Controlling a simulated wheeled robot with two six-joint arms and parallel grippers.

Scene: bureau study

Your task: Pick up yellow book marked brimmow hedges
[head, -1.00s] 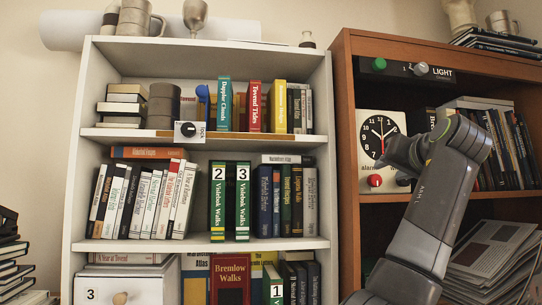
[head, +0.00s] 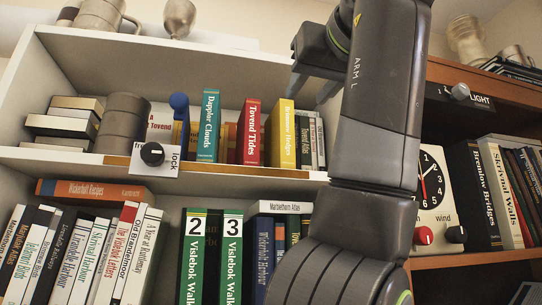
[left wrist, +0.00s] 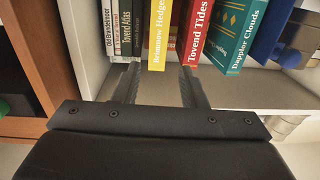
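The yellow book (head: 283,134), marked Brimmow Hedges, stands upright on the upper shelf of the white bookcase, between a red book (head: 251,133) and slim dark books (head: 307,138). In the left wrist view the yellow book (left wrist: 159,35) shows spine-on, ahead of and between my left gripper's fingers. My left gripper (head: 312,88) is raised in front of the upper shelf, just right of the yellow book in the head view. Its two fingers are apart and empty in the left wrist view (left wrist: 159,80). My right gripper is not in view.
A teal book (head: 209,126) stands left of the red one. A lock panel (head: 154,156) and a blue-topped lever (head: 180,118) are farther left. The shelf edge (head: 235,171) runs below the books. A clock (head: 431,188) stands in the brown bookcase at right.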

